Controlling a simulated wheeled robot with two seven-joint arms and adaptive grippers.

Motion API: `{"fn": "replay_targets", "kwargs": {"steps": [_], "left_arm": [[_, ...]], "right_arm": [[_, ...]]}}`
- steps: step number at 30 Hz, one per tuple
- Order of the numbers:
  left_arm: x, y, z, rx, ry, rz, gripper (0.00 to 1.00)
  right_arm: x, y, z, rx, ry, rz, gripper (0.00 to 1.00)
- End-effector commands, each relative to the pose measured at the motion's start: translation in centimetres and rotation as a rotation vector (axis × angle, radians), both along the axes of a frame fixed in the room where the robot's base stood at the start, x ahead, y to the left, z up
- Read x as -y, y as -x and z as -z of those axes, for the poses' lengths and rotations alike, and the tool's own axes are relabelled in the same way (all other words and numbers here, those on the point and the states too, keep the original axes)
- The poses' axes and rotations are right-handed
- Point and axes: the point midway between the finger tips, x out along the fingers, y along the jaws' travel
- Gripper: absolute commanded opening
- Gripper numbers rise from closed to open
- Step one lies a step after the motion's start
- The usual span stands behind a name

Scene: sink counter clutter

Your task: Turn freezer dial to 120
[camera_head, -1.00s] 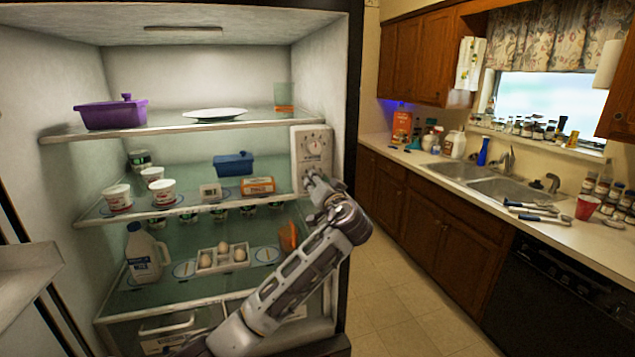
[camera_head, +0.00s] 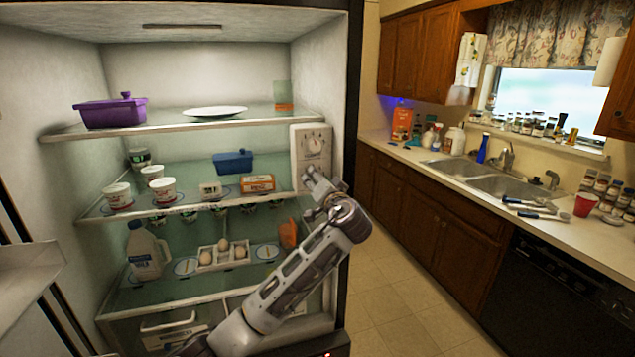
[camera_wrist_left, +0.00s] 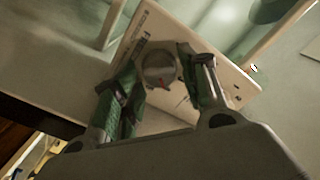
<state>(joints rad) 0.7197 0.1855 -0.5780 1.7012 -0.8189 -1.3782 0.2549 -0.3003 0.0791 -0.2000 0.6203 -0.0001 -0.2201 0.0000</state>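The white freezer control panel (camera_head: 311,145) stands on the right inner wall of the open fridge, with a round dial (camera_head: 313,144) in its upper part. In the left wrist view, a round grey knob (camera_wrist_left: 160,68) with a small red mark sits on the pale panel (camera_wrist_left: 222,72). My left gripper (camera_head: 314,178) is at the panel's lower part, below the upper dial. In the left wrist view my left gripper (camera_wrist_left: 158,62) is open, one finger on each side of the knob. Whether the fingers touch it I cannot tell. The dial numbers are too small to read. My right gripper is not in view.
Glass shelves (camera_head: 180,124) hold a purple pot (camera_head: 110,112), a white plate (camera_head: 215,112), a blue container (camera_head: 234,163), several tubs, an orange box (camera_head: 257,184), an egg tray (camera_head: 222,256) and a milk jug (camera_head: 146,251). The sink counter lies to the right.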

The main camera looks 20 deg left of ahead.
Motion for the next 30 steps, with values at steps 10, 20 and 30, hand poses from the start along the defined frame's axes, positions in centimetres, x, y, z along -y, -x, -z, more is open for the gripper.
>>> {"fn": "replay_targets", "kwargs": {"steps": [10,20,30], "left_arm": [[0.0,0.0,0.0,-0.001,0.0,-0.001,0.53],[1.0,1.3,0.0,0.0,0.001,0.002,0.53],[3.6,5.2,0.1,0.0,0.002,0.002,0.53]], "right_arm": [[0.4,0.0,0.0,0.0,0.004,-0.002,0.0],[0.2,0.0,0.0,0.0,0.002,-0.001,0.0],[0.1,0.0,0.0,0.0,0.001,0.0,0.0]]}}
